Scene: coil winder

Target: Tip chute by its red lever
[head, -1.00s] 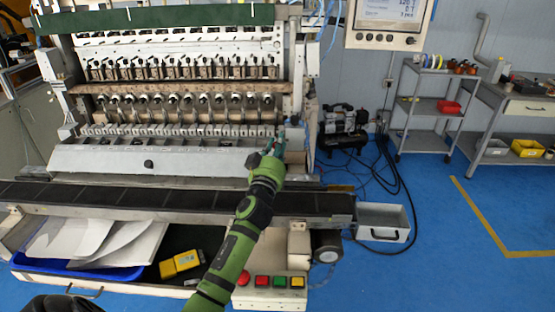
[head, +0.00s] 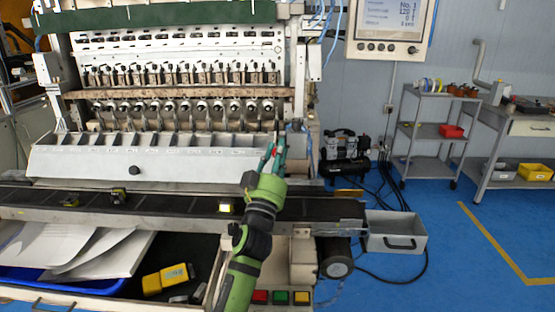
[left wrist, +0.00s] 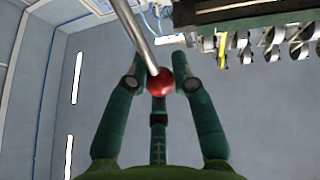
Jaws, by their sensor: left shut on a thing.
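The chute (head: 90,163) is a long pale grey trough with a row of dividers, running across the front of the winder above the belt. A round dark knob sits on its front face. My left gripper (head: 271,158) is at the chute's right end. In the left wrist view, my left gripper (left wrist: 160,84) is shut on the red ball of the lever (left wrist: 159,81), whose metal rod (left wrist: 133,33) runs up and left. In the head view, the fingers mostly hide the lever. My right gripper is not in view.
A grey bin (head: 395,240) stands at the belt's right end. Coloured buttons (head: 281,297) are below my left arm.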

